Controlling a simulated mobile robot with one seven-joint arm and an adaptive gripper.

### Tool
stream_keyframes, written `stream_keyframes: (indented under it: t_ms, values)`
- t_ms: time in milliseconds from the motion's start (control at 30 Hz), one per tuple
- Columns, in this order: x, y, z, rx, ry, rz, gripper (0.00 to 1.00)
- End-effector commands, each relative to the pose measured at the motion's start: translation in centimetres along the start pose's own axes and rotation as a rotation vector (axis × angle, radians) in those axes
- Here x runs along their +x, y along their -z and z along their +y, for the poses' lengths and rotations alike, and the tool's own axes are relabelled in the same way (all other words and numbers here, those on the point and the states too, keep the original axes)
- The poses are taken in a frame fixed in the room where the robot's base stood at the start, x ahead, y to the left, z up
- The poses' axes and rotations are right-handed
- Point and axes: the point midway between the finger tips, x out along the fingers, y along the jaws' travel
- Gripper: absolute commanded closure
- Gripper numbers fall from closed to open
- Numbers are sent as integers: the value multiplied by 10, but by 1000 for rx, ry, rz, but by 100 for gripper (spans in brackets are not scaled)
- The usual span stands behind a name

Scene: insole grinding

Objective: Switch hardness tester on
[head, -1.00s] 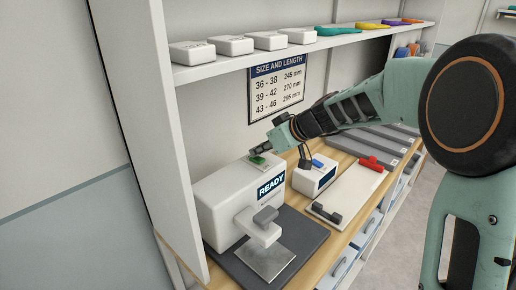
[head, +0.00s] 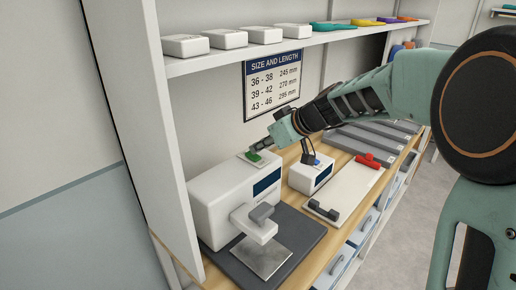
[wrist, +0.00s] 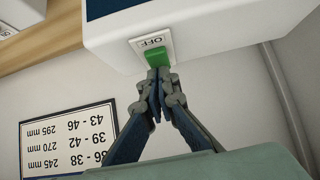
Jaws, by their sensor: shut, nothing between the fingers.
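The hardness tester (head: 218,205), a large white machine, stands on a dark base on the bench. Its front display (head: 267,182) is dark with no text. A green switch (head: 253,157) sits on a light plate on its top; it also shows in the wrist view (wrist: 158,60) beside the word OFF. My gripper (head: 262,148) is shut and empty, with its tips at the switch. In the wrist view the closed fingertips (wrist: 160,76) meet or overlap the switch's near edge; I cannot tell whether they press on it.
A smaller white device (head: 311,174) with a blue button stands just right of the tester. A shelf (head: 225,56) with white boxes runs above the bench, and a side panel (head: 150,120) borders the tester's left.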

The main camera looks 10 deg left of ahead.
Motion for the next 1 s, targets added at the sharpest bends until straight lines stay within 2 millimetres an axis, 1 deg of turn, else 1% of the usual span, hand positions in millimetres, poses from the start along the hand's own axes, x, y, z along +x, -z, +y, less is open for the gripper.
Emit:
stream_keyframes:
  t_ms: [33,133,167,200,400,500,600,767,1000]
  values:
    - [-8,13,-1,-6,-3,5,100]
    - [-21,32,-3,-7,-4,7,100]
    - [-25,29,-2,-6,-7,8,100]
    - [-34,25,-2,-5,-9,9,100]
    - [-79,22,-2,-6,-9,9,100]
    - [-96,21,-3,-5,-7,8,100]
    - [-108,20,-3,-4,-6,8,100]
    - [-116,20,-4,-4,-3,7,100]
    - [-117,20,-4,-4,-3,7,100]
